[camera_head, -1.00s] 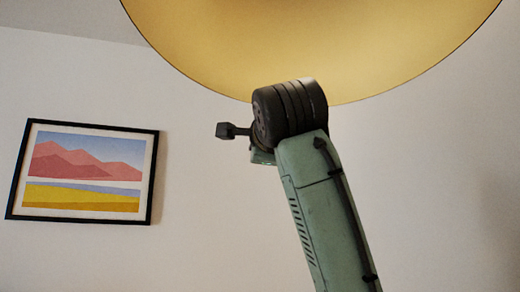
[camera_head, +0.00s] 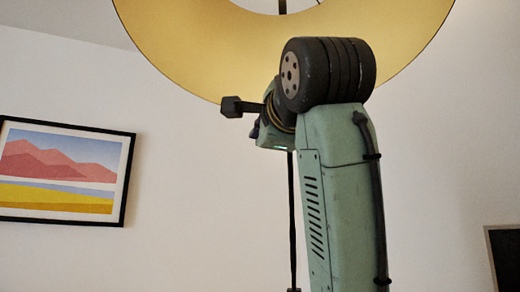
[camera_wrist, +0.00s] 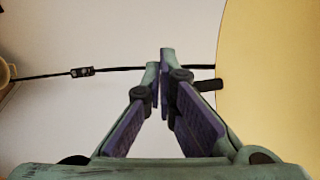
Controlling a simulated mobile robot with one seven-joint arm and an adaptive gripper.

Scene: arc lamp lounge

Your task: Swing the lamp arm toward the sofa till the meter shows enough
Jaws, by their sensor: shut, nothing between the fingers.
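The lamp's large yellow shade (camera_head: 200,50) fills the top of the head view, its pale gold inner side showing. A thin dark rod (camera_head: 291,220) runs down behind my arm. In the wrist view the shade (camera_wrist: 275,90) fills the right side. A thin dark rod (camera_wrist: 120,70) with a small block on it runs across behind my fingers. A short dark peg (camera_wrist: 208,85) shows beside the shade's edge. My gripper (camera_wrist: 159,65) is shut and empty, its fingertips close to the rod in the picture; I cannot tell whether they touch.
A framed mountain picture (camera_head: 60,172) hangs on the pale wall at the left. A pale round thing (camera_wrist: 5,72) is cut off at the wrist view's left edge. No sofa or meter is recognisable.

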